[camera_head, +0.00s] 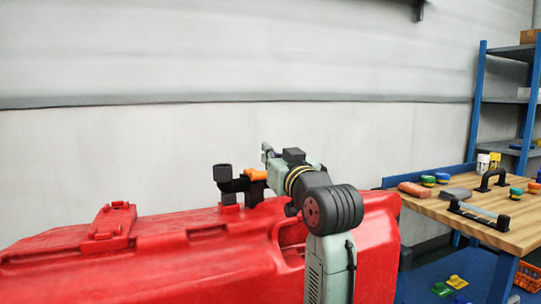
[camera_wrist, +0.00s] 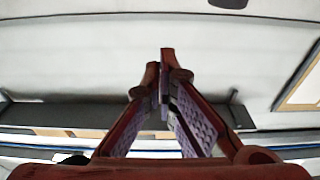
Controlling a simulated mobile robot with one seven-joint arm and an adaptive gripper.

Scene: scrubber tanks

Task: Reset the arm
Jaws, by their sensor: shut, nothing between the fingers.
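My arm rises in front of the red scrubber tank (camera_head: 195,250) in the head view, with its wrist bent toward the left. My gripper (camera_head: 266,152) is at the arm's far end, above the tank's top and partly hidden by the wrist. In the wrist view my gripper (camera_wrist: 165,85) shows its two fingers converging with their tips together. It is shut and empty. Beside the wrist, a black fitting with an upright round end and an orange part (camera_head: 254,175) stands over the tank top; I cannot tell how they are joined.
Small coloured pieces and an orange crate (camera_head: 527,276) are low at right.

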